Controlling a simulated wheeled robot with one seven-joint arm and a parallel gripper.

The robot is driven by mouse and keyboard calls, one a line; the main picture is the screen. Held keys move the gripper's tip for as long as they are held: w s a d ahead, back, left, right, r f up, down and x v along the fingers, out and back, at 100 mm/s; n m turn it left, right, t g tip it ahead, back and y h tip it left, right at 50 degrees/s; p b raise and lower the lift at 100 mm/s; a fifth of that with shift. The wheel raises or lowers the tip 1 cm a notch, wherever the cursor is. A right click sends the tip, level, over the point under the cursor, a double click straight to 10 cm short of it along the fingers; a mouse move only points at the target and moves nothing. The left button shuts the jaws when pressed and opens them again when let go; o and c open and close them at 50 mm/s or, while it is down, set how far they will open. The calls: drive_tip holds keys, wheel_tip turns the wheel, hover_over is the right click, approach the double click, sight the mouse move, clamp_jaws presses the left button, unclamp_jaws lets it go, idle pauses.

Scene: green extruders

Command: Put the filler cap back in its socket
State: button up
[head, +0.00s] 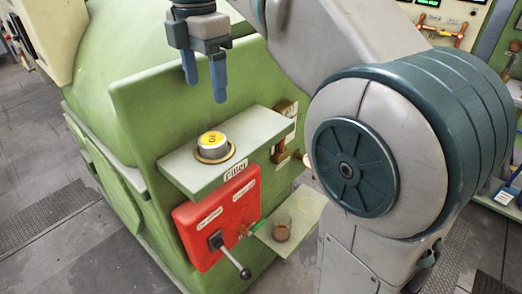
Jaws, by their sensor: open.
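A round silver cap with a yellow top (212,140) is at the middle of the upper grey shelf (180,168), above the "Filler" label (236,170). A brass-coloured ring (229,154), apparently the socket rim, surrounds its base. The cap looks upright; I cannot tell how deep it sits. My gripper (205,88) is above the shelf, its two blue fingers pointing down and apart, with nothing between them. The fingertips are clear of the cap.
A red panel (215,215) with a black-knobbed lever (235,262) is below the shelf. The green machine wall (150,125) rises behind. My arm hides the right side.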

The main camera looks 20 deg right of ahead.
drive_tip(key=s+d+f+m+t, duration=0.1)
drive_tip(key=s+d+f+m, duration=0.3)
drive_tip(key=f+m, duration=0.3)
drive_tip(key=s+d+f+m+t, duration=0.1)
drive_tip(key=s+d+f+m, duration=0.3)
drive_tip(key=f+m, duration=0.4)
drive_tip(key=s+d+f+m+t, duration=0.1)
drive_tip(key=s+d+f+m, duration=0.3)
drive_tip(key=f+m, duration=0.4)
drive_tip(key=shift+s+f, duration=0.4)
drive_tip(key=shift+f, duration=0.2)
